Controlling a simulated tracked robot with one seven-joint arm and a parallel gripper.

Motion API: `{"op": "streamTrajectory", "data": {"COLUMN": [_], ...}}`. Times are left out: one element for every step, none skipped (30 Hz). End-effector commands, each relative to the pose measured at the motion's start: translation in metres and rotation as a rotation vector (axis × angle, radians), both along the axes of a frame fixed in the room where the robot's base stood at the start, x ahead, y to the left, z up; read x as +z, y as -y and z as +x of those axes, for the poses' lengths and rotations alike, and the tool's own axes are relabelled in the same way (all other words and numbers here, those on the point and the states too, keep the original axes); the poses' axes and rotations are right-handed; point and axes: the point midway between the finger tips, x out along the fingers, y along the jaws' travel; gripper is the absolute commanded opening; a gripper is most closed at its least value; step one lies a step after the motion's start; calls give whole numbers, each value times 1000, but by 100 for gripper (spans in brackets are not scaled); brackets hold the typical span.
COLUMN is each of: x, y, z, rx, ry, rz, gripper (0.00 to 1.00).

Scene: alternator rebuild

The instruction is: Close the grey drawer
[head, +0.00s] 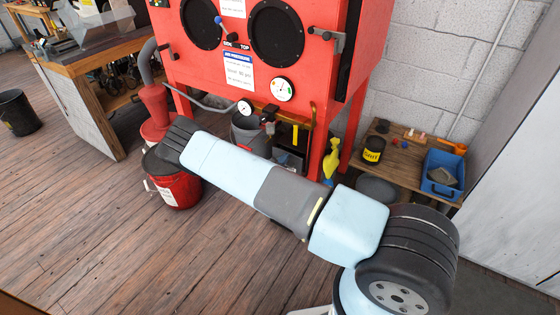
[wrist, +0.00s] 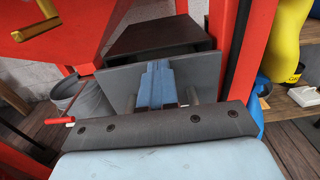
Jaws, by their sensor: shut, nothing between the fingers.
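In the wrist view, a flat grey panel (wrist: 118,82), which looks like the grey drawer's front, stands just beyond my fingers. A dark box-like housing (wrist: 160,32) is behind it. My gripper (wrist: 160,72) has its blue fingers together and empty, in front of the panel's middle. I cannot tell whether the fingertips touch the panel, or how far out the drawer is. In the head view my arm crosses the middle and hides my gripper; the drawer cannot be made out clearly there.
A red blast cabinet (head: 280,65) stands over this area, with a red leg (wrist: 236,60) right of the panel. A yellow bottle (wrist: 285,45) is farther right. A red bucket (head: 178,188) is at left, and a low wooden table (head: 415,170) at right. Wooden floor is clear at front left.

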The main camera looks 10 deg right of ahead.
Motion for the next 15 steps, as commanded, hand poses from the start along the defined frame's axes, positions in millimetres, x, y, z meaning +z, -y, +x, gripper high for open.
{"op": "streamTrajectory", "data": {"x": [0, 0, 0, 0, 0, 0, 0, 0, -1, -1, -1, -1, -2, -2, -2], "y": [0, 0, 0, 0, -1, -2, -3, -4, -6, -9, -11, -15, -18, -21, -26], "z": [0, 0, 0, -1, -1, -2, -3, -4, -7, -9, -11, -15, -18, -21, -27], "rx": [0, 0, 0, 0, 0, -1, -1, -1, -3, -3, -4, -5, -6, -7, -8], "ry": [0, 0, 0, 0, 0, 0, 0, 0, 0, 0, -1, -1, -2, -2, -2], "rz": [0, 0, 0, 0, 0, 0, 0, 0, 0, 0, 1, 1, 1, 1, 1], "gripper": [0, 0, 0, 0, 0, 0, 0, 0, 0, 0, 0, 0, 0, 0, 0]}}
